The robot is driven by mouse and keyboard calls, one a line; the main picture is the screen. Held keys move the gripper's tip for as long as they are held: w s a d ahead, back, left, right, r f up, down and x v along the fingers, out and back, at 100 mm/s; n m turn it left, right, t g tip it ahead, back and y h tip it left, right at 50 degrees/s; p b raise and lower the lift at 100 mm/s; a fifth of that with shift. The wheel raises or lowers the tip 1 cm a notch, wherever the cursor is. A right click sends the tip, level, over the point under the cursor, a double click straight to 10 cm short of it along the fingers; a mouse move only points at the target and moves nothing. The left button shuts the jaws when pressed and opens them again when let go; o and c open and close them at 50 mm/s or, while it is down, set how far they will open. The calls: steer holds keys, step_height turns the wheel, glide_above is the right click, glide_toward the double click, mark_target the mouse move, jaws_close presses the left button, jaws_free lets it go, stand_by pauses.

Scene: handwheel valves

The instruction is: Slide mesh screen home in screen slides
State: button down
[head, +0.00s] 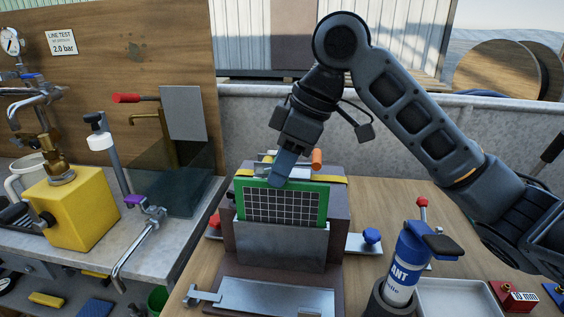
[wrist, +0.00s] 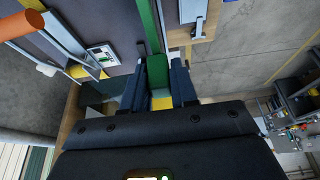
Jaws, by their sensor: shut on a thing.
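The mesh screen (head: 282,207) is a green frame with a white grid on a dark face. It stands upright in the head view, its lower part hidden behind the grey metal front plate (head: 281,244) of the screen slides. My gripper (head: 284,177) reaches down to the screen's top edge and is shut on it. In the wrist view the green frame (wrist: 153,40) runs up between the two fingers of my gripper (wrist: 158,85). How deep the screen sits in the slides is hidden by the front plate.
A blue and white bottle (head: 404,265) stands right of the slides, with a grey tray (head: 461,297) beside it. A blue knob (head: 372,236) sticks out at the right. A yellow block (head: 75,208) with a tap stands on the left bench. An orange-ended handle (head: 317,158) is just behind the screen.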

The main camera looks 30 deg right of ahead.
mark_target(282, 208)
steer(key=shift+f+b, duration=2.55)
steer(key=shift+f, duration=1.9)
steer(key=shift+r+p, duration=0.2)
steer(key=shift+p, duration=0.35)
steer(key=shift+r+p, duration=0.55)
steer(key=shift+f, duration=0.15)
steer(key=shift+f+b, duration=0.5)
steer(key=shift+f, duration=0.1)
steer(key=shift+p, duration=0.3)
